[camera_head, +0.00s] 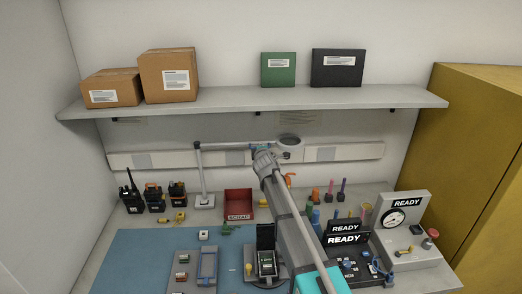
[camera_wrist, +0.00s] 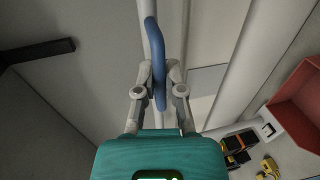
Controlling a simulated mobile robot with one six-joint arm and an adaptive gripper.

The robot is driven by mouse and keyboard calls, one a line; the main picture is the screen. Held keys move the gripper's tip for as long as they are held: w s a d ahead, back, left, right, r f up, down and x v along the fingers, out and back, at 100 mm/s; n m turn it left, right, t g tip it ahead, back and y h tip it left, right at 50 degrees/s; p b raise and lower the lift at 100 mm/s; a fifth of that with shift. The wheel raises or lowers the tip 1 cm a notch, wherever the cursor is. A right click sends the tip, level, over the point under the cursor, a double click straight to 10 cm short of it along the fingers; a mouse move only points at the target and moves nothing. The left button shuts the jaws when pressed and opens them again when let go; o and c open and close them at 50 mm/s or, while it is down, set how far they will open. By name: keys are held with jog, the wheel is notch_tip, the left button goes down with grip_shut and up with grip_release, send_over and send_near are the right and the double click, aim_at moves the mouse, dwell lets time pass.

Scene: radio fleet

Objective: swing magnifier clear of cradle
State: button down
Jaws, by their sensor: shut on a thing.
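The magnifier has a pale stand (camera_head: 203,175), a horizontal arm (camera_head: 225,145) and a round lens head (camera_head: 289,143), raised in front of the back wall. My gripper (camera_head: 262,149) is at the arm, just left of the lens head. In the wrist view, my gripper (camera_wrist: 160,85) is shut on the blue handle (camera_wrist: 153,38) of the magnifier, beside a pale tube. A black cradle (camera_head: 266,236) with an upright back and a small green-screened device stands on the bench below, left of my arm. The lens head appears well above and behind it.
A red scrap bin (camera_head: 238,203) stands behind the cradle. Several radios (camera_head: 154,197) stand at the left. READY displays (camera_head: 346,232) and a gauge box (camera_head: 402,220) are at the right. A shelf (camera_head: 250,101) with boxes runs above the magnifier.

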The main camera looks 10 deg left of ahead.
jog(key=shift+w+a, duration=0.1)
jog(key=shift+w, duration=0.1)
dwell(0.4)
jog(key=c, duration=0.7)
grip_release()
jog(key=shift+s, duration=0.15)
